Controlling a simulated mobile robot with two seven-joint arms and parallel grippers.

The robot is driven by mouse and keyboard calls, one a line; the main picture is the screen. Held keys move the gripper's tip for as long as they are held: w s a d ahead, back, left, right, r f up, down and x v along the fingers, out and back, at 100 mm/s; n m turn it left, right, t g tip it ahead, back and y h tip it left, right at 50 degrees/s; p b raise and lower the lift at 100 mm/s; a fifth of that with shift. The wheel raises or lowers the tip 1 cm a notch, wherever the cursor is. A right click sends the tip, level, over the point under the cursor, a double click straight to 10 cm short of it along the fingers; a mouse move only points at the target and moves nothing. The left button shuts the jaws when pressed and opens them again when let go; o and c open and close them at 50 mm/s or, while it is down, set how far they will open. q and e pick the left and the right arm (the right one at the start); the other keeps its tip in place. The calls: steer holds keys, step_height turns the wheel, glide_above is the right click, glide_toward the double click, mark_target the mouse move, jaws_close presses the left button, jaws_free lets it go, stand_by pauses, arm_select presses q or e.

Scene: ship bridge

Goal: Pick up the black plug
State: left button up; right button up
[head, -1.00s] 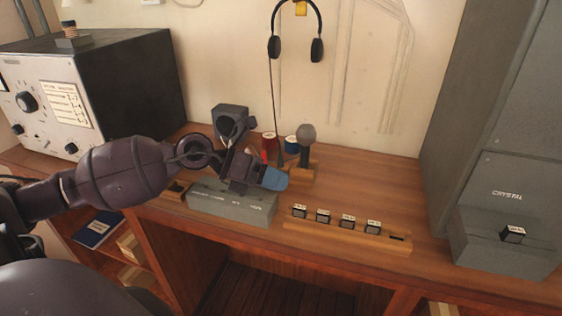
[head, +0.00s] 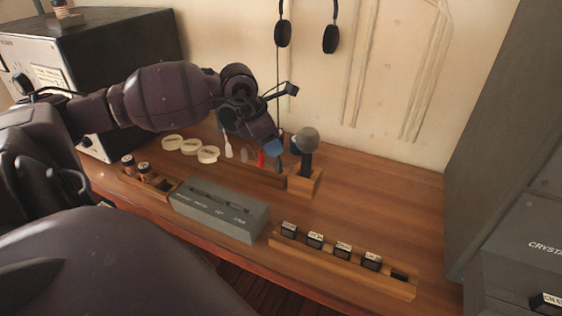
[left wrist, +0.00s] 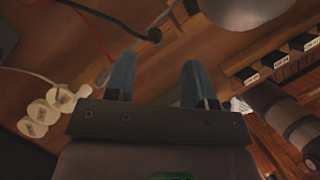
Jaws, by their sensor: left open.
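The black plug (left wrist: 153,35) shows in the left wrist view as a small dark end on a black cable, over the wooden desk and just beyond the fingertips. In the head view I cannot make it out; my left gripper covers that area, where the headphone cord hangs down. My left gripper (head: 274,149) has blue fingertips pointing down, left of the microphone. In the left wrist view its two fingers (left wrist: 160,66) stand apart with nothing between them. My right gripper is not in view.
A microphone (head: 308,140) stands in a wooden block (head: 307,184) close right of the gripper. White discs (head: 190,146), a grey box (head: 220,209) and a wooden rail (head: 340,268) with several black blocks lie around. The desk right of the microphone is clear.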

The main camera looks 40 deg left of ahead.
mark_target(278, 161)
arm_select(q)
steer(key=shift+x, duration=0.9)
steer(key=shift+w+f, duration=0.15)
steer(key=shift+f, duration=0.3)
steer(key=x, duration=0.3)
steer(key=shift+a+f, duration=0.25)
steer(key=shift+f, duration=0.05)
steer(key=shift+d+f, duration=0.1)
steer(key=shift+f, duration=0.45)
steer(key=shift+c, duration=0.3)
steer(key=c, duration=0.5)
jaws_close()
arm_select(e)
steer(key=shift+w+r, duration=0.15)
